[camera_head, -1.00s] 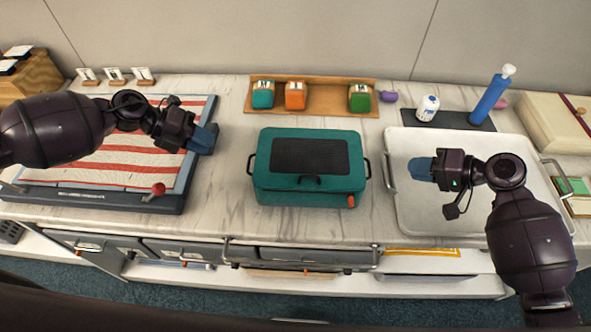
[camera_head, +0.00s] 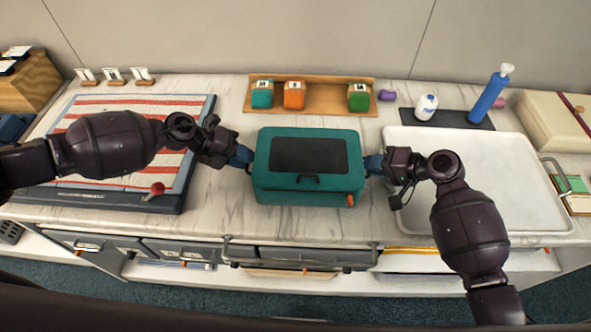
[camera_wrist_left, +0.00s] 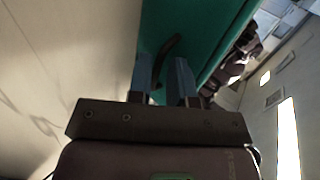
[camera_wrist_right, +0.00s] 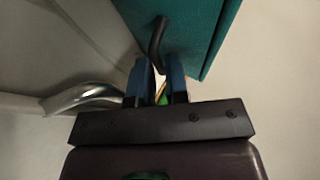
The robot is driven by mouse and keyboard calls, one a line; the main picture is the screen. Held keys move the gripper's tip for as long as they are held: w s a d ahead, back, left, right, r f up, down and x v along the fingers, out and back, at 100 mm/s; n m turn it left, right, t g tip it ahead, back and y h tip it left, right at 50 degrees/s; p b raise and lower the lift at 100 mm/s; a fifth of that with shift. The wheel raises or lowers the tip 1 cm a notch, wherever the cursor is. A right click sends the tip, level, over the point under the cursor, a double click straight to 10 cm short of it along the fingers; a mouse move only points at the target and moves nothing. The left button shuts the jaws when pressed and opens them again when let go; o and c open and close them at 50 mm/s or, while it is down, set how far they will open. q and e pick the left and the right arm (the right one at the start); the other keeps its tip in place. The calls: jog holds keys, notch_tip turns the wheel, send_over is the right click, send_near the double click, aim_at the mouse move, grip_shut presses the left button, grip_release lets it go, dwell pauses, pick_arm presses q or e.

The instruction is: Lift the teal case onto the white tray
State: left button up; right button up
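The teal case (camera_head: 267,165), with a dark panel on its lid, sits on the marble counter in the head view. The white tray (camera_head: 478,175) lies to its right, empty. My left gripper (camera_head: 246,158) is at the case's left side handle. In the left wrist view that black handle (camera_wrist_left: 166,50) reaches between the fingers (camera_wrist_left: 164,78), which are apart. My right gripper (camera_head: 371,164) is at the right side handle. In the right wrist view the handle (camera_wrist_right: 156,42) runs down to the gap between the fingers (camera_wrist_right: 158,75), which are apart.
A striped board (camera_head: 90,185) with a red-knobbed lever lies at left. A wooden rack (camera_head: 320,97) with coloured blocks stands behind the case. A white bottle (camera_head: 426,107) and blue bottle (camera_head: 488,98) stand on a dark mat behind the tray. The tray has raised metal handles.

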aim_at(360, 152)
pick_arm(q)
grip_shut()
pick_arm(e)
grip_shut()
pick_arm(q)
jog(key=shift+r, duration=0.1)
pick_arm(e)
jog(key=shift+r, duration=0.1)
